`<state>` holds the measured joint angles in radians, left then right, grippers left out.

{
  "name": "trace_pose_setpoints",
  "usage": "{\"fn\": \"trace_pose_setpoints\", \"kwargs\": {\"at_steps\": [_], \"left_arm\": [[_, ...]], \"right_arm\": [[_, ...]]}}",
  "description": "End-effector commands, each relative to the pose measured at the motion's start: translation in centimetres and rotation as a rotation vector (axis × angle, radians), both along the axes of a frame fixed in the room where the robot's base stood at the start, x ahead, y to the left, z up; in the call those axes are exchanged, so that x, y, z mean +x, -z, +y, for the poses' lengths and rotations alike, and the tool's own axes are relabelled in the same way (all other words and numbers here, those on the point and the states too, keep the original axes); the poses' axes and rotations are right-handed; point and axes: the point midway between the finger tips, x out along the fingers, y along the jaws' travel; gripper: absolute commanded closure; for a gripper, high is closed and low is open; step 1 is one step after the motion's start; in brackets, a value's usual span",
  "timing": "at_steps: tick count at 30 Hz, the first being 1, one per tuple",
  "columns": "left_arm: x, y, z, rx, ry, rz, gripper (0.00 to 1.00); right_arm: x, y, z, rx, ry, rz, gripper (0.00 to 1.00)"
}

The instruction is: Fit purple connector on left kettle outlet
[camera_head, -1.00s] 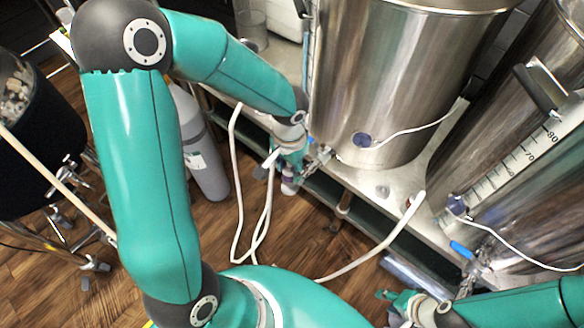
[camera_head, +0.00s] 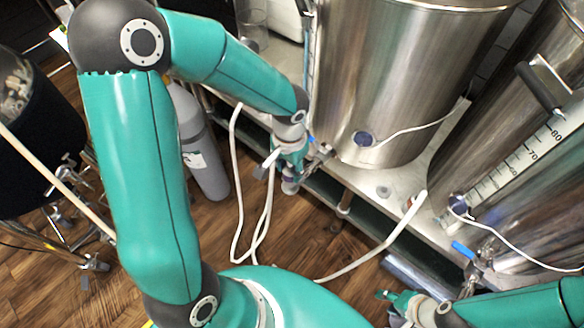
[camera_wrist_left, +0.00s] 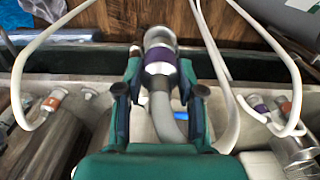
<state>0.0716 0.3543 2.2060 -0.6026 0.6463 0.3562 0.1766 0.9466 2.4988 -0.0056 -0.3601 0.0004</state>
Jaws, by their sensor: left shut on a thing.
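In the left wrist view the purple connector (camera_wrist_left: 160,62) sits between the fingertips of my left gripper (camera_wrist_left: 161,68), which is shut on it. Its metal end (camera_wrist_left: 160,38) points away from the wrist, and a thick grey hose (camera_wrist_left: 165,115) curves back from it. In the head view my left gripper (camera_head: 290,165) is in front of the left kettle (camera_head: 395,85), beside its outlet fitting (camera_head: 320,158). The connector is small and partly hidden there, and I cannot tell whether it touches the outlet. My right gripper (camera_head: 405,307) is low in the head view; its jaws are unclear.
White hoses (camera_head: 238,190) hang below my left gripper and run over the wooden floor. The right kettle (camera_head: 545,190) has a blue-handled valve (camera_head: 462,250). A grey gas cylinder (camera_head: 200,145) stands left of the bench. The floor in front of the bench is mostly clear.

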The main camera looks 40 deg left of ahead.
Motion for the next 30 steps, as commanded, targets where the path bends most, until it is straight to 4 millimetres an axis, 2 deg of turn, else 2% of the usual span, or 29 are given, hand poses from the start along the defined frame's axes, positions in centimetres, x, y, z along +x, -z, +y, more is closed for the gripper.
{"fn": "trace_pose_setpoints", "kwargs": {"at_steps": [30], "left_arm": [[0.0,2.2,0.0,0.0,0.0,0.0,1.0]], "right_arm": [[0.0,2.1,0.0,0.0,0.0,0.0,0.6]]}}
